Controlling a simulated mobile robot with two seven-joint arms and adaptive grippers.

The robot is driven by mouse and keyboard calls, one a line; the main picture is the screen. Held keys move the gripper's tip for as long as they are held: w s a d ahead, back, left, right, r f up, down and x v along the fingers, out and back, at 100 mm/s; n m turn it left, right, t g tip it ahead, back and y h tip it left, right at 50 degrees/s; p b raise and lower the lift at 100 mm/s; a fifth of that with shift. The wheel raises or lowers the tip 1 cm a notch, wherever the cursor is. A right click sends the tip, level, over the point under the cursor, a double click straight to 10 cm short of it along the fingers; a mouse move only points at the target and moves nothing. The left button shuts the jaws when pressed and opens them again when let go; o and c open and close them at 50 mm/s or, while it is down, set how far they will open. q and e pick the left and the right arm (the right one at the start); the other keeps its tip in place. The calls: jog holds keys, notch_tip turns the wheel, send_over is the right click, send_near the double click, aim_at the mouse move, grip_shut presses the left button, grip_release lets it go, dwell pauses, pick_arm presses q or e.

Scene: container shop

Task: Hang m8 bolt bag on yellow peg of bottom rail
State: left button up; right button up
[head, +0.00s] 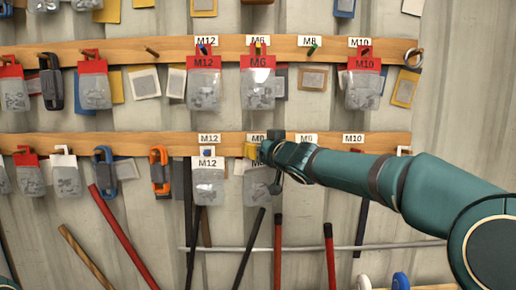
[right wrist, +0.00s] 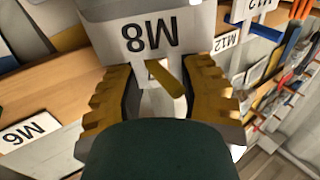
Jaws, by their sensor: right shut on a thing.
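The M8 bolt bag (head: 257,187) is clear plastic with a white header and hangs at the bottom rail (head: 100,142), beside the white M12 bag (head: 209,186). My right gripper (head: 252,150) is shut on its header at the rail. In the right wrist view the header (right wrist: 150,35) reads M8 upside down, between the two yellow fingers (right wrist: 160,88). A yellow peg (right wrist: 170,78) shows between the fingers, close to the header's narrow tab. I cannot tell whether it passes through the hang hole. My left gripper is not in view.
Neighbouring labels M6 (right wrist: 25,133) and M12 (right wrist: 228,42) flank the bag. The top rail (head: 130,52) carries red-header bags, including M6 (head: 258,88) right above. Carabiners (head: 159,172) hang left. Several rods (head: 277,250) lean below.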

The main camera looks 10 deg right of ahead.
jog(key=o, duration=1.3)
jog(key=shift+d, duration=0.1)
jog(key=shift+c, duration=0.2)
jog(key=shift+s, duration=0.1)
jog(key=v, duration=1.2)
jog(key=s+a+f+m+g+h, duration=0.1)
jog(key=a+f+m+g, duration=0.2)
jog(key=f, duration=1.6)
jog(key=s+a+f+g, duration=0.1)
jog(key=a+f+g, duration=0.25)
jog(key=f, duration=1.55)
jog(key=s+a+f+m+g+h, duration=0.1)
jog(key=s+f+g, duration=0.7)
jog(key=s+f, duration=1.5)
jog(key=shift+a+f+m, duration=0.35)
jog(key=shift+a+m, duration=0.25)
jog(key=shift+m, duration=0.2)
